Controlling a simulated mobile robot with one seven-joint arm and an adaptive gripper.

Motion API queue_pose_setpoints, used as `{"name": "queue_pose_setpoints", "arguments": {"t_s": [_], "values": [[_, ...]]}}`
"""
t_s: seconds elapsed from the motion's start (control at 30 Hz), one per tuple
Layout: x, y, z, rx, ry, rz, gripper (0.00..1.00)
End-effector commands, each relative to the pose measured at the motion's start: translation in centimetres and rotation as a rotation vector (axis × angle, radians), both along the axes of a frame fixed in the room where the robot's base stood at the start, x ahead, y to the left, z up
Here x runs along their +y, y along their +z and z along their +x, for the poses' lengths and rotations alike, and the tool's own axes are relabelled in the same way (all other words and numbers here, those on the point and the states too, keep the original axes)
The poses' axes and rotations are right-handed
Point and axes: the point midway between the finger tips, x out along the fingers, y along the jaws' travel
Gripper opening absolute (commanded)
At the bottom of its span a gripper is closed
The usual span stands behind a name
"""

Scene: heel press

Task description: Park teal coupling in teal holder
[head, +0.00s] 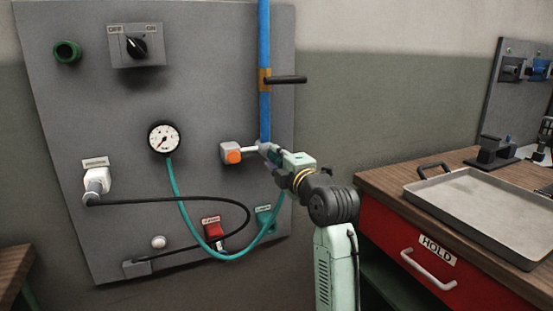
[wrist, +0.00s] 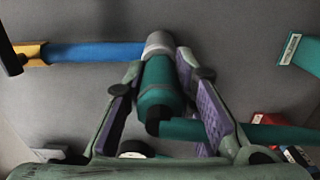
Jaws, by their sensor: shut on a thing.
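In the wrist view my gripper (wrist: 165,95) is shut on the teal coupling (wrist: 160,82), with a purple-padded finger on each side. The coupling's far end meets a silver collar at the end of the blue pipe (wrist: 95,53); I cannot tell whether they are joined. A teal hose (wrist: 230,133) leaves the coupling's near end. In the head view my gripper (head: 268,152) is at the pipe's lower end, and the coupling is mostly hidden. The teal holder (head: 264,216) is on the panel below my gripper; it also shows in the wrist view (wrist: 306,54) at upper right.
The red holder (head: 213,229) is left of the teal one. A block with an orange face (head: 232,154) juts out left of my gripper. The pipe has a dark lever (head: 290,79). A black cable (head: 180,199) crosses the panel. A bench with a tray (head: 480,205) stands right.

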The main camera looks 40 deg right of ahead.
Motion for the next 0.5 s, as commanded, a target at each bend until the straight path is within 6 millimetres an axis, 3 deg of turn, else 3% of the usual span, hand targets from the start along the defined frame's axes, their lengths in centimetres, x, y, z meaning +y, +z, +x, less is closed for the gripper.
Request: {"name": "queue_pose_setpoints", "arguments": {"t_s": [0.5], "values": [[0.16, -0.01, -0.67, -0.001, 0.0, -0.001, 0.0]]}}
